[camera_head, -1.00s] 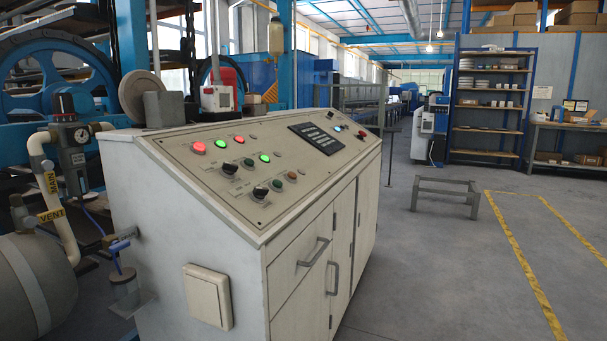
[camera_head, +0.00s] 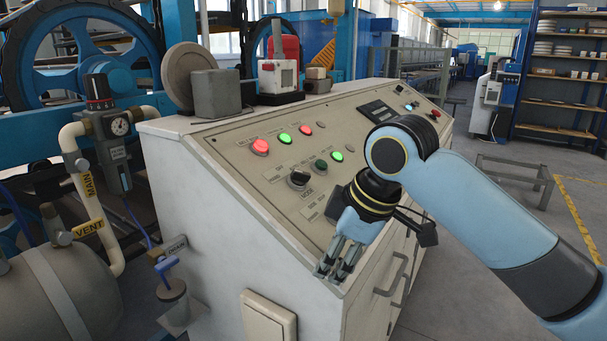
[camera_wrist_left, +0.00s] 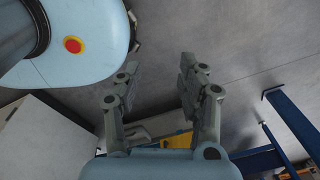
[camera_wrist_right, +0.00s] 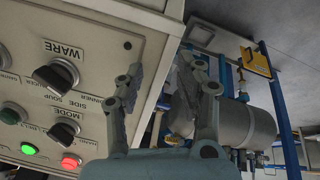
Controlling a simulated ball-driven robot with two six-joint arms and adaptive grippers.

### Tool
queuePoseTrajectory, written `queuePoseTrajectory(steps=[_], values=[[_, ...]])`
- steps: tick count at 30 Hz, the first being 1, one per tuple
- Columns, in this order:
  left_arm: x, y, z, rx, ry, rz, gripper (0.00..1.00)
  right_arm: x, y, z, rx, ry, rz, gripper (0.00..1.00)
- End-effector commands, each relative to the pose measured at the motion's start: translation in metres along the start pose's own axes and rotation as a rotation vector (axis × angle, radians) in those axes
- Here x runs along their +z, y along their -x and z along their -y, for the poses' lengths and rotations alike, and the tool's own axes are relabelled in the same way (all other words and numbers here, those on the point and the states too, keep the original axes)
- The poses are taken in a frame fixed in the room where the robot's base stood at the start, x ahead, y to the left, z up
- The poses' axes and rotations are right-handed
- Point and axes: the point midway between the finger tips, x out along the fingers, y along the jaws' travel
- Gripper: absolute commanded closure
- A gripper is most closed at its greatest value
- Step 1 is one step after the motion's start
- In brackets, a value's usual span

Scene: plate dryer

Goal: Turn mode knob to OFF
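The mode knob (camera_head: 299,179) is a black rotary knob above the MODE label on the sloped beige control panel (camera_head: 225,141). In the right wrist view the mode knob (camera_wrist_right: 63,133) shows upside down at lower left, beside the black WARE knob (camera_wrist_right: 57,75). I cannot read its pointer's setting. My right gripper (camera_head: 338,264) is over the panel's front edge, below and right of the mode knob, not touching it. Its fingers (camera_wrist_right: 162,72) are apart and empty. My left gripper (camera_wrist_left: 158,72) is open and empty, over grey floor; the head view does not show it.
Lit red (camera_head: 260,147) and green (camera_head: 285,139) lamps line the panel; a green button (camera_head: 321,166) sits beside the mode knob. My right arm covers the panel's right part. A grey tank (camera_head: 60,290) and pipes stand left. Drawer handles (camera_head: 392,277) project from the cabinet front.

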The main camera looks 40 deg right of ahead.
Motion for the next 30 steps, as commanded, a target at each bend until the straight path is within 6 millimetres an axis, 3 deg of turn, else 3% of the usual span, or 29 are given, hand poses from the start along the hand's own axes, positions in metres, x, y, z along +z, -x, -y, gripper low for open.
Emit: queuePoseTrajectory(steps=[5, 9, 12, 15, 20, 30], values=[[-0.011, 0.000, -0.001, 0.001, 0.001, -0.017, 0.60, -0.039, 0.032, -0.070, 0.007, 0.175, -0.047, 0.63], [-0.013, 0.000, -0.002, 0.003, 0.002, -0.020, 0.60, -0.068, 0.076, -0.127, 0.014, 0.320, -0.096, 0.63], [-0.013, 0.000, -0.004, 0.005, 0.003, -0.020, 0.60, -0.080, 0.102, -0.152, 0.017, 0.389, -0.126, 0.63], [-0.013, 0.000, -0.006, 0.007, 0.004, -0.020, 0.60, -0.085, 0.113, -0.163, 0.018, 0.421, -0.142, 0.63], [-0.011, -0.001, -0.006, 0.007, 0.004, -0.017, 0.60, -0.089, 0.098, -0.164, 0.013, 0.430, -0.148, 0.63], [-0.009, -0.005, -0.006, 0.007, 0.003, -0.013, 0.60, -0.098, 0.033, -0.162, 0.015, 0.429, -0.147, 0.63]])
